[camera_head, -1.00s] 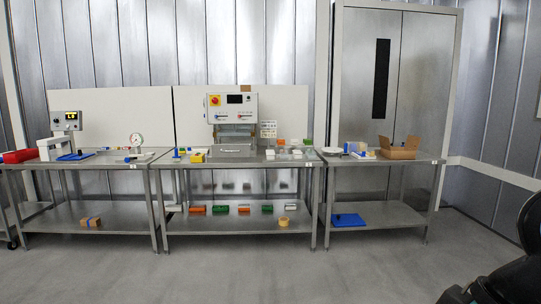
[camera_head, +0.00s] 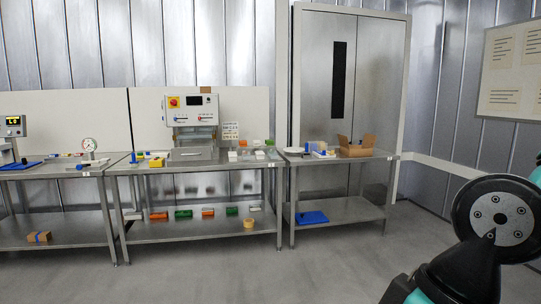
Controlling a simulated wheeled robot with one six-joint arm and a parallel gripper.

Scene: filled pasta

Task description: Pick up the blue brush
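I cannot tell for sure which thing is the blue brush; several small blue things lie on the tables, too small to make out. One small upright blue thing (camera_head: 133,158) is at the left end of the middle table. Another blue thing (camera_head: 307,148) stands on the right table, beside a white round item. A small blue thing (camera_head: 80,167) lies near the front edge of the left table.
The middle table (camera_head: 200,163) carries a sealing machine (camera_head: 192,115) and small coloured boxes. The right table (camera_head: 345,157) holds an open cardboard box (camera_head: 356,146); a blue mat (camera_head: 312,217) lies on its lower shelf. The grey floor in front is clear.

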